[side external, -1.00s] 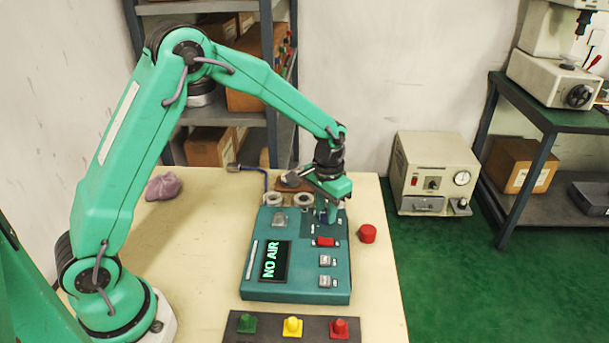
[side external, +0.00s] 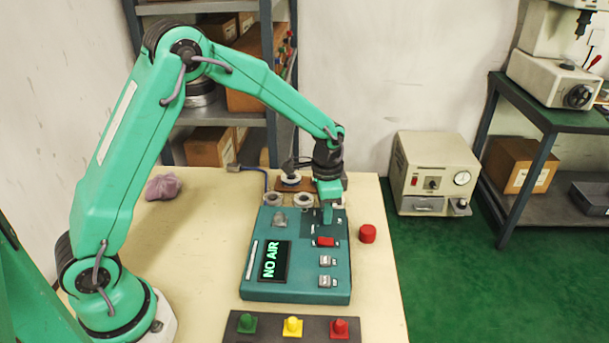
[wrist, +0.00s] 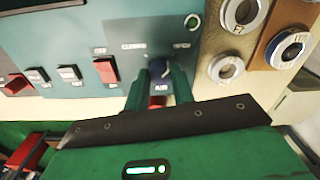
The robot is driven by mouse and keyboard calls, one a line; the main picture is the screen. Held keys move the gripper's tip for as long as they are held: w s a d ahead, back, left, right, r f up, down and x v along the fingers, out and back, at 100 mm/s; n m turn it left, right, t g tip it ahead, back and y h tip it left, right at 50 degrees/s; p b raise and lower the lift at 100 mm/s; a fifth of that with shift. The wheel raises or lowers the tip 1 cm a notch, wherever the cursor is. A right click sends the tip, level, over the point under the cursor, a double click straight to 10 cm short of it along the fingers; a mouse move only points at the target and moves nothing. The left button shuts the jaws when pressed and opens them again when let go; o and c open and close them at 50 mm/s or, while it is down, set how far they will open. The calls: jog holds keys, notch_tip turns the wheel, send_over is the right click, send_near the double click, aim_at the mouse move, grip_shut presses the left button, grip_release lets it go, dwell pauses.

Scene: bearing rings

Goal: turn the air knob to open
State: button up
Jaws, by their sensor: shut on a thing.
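The dark blue air knob (wrist: 160,70) sits on the teal control box in the wrist view, between the printed words CLOSED at left and OPEN at right. My gripper (wrist: 161,74) is shut on it, one green finger on each side. The knob's pointer is too small to read. In the side view my gripper (side external: 327,221) reaches down onto the far right part of the control box (side external: 300,285), and it hides the knob. The display (side external: 270,262) on the box reads NO AIR.
A red rocker switch (side external: 325,242) and two pale switches are near my gripper. A red cylinder (side external: 367,233) stands right of the box. Grey rings (side external: 303,200) lie behind it. Green, yellow and red buttons (side external: 292,327) are in front.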

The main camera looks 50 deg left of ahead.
jog(key=shift+d+r, duration=0.1)
jog(key=shift+d, duration=0.1)
jog(key=o, duration=0.8)
jog(key=shift+c, duration=0.2)
jog(key=shift+o, duration=1.1)
jog(key=shift+a, duration=0.1)
jog(key=shift+r, duration=3.85)
jog(key=shift+s+r, duration=0.1)
